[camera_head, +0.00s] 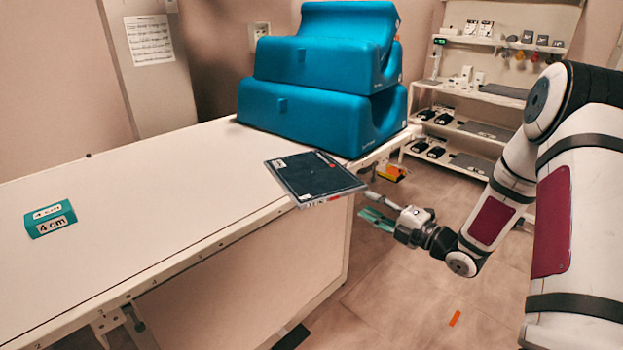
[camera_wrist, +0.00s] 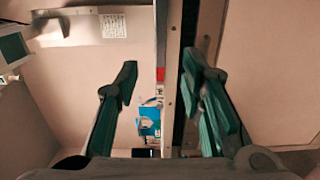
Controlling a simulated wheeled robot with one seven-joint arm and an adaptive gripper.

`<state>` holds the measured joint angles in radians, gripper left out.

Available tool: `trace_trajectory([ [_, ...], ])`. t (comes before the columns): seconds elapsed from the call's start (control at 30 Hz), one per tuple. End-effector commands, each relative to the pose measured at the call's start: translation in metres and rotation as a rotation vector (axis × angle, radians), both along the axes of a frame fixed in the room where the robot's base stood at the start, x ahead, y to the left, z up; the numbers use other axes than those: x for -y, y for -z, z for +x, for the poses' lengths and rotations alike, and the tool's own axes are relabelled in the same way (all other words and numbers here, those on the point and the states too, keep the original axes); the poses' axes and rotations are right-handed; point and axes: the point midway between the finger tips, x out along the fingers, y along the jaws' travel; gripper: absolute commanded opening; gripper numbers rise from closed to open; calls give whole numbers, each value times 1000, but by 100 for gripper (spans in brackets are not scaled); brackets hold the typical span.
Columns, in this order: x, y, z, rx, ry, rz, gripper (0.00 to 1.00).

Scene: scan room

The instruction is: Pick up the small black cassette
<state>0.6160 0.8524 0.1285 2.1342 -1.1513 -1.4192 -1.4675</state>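The black cassette (camera_head: 318,176) is a flat dark panel with a pale rim and small white and red labels. In the head view it lies on the white table (camera_head: 150,220), its near right corner reaching past the table's edge. My gripper (camera_head: 369,206) is just right of that corner, beyond the table edge. In the wrist view the two dark green fingers of my gripper (camera_wrist: 160,67) are spread apart and hold nothing. A narrow upright strip with a dark band shows between them; I cannot tell whether it is the cassette seen edge-on. No contact is visible.
Blue stacked cushions (camera_head: 320,80) stand right behind the cassette. A small teal block marked 4 cm (camera_head: 50,219) sits at the table's left. Shelves (camera_head: 480,95) with small items stand at the back right. Floor right of the table is mostly clear.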

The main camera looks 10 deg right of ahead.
Motion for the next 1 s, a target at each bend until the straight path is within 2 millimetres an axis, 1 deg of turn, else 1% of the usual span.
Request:
trace_trajectory([
  [0.1, -15, -1, 18, 3, -4, -1, 36],
  [0.3, -34, 0, 48, -1, -2, -1, 36],
  [0.4, -40, 0, 57, -1, -1, 0, 36],
  [0.57, -45, 0, 65, -2, 0, 0, 36],
  [0.67, -50, 0, 74, -1, 0, 1, 36],
  [0.8, -61, 1, 92, -1, -1, -1, 36],
  [0.9, -67, 1, 101, -2, 0, 1, 36],
  [1.0, -71, 1, 106, -4, 0, 0, 36],
])
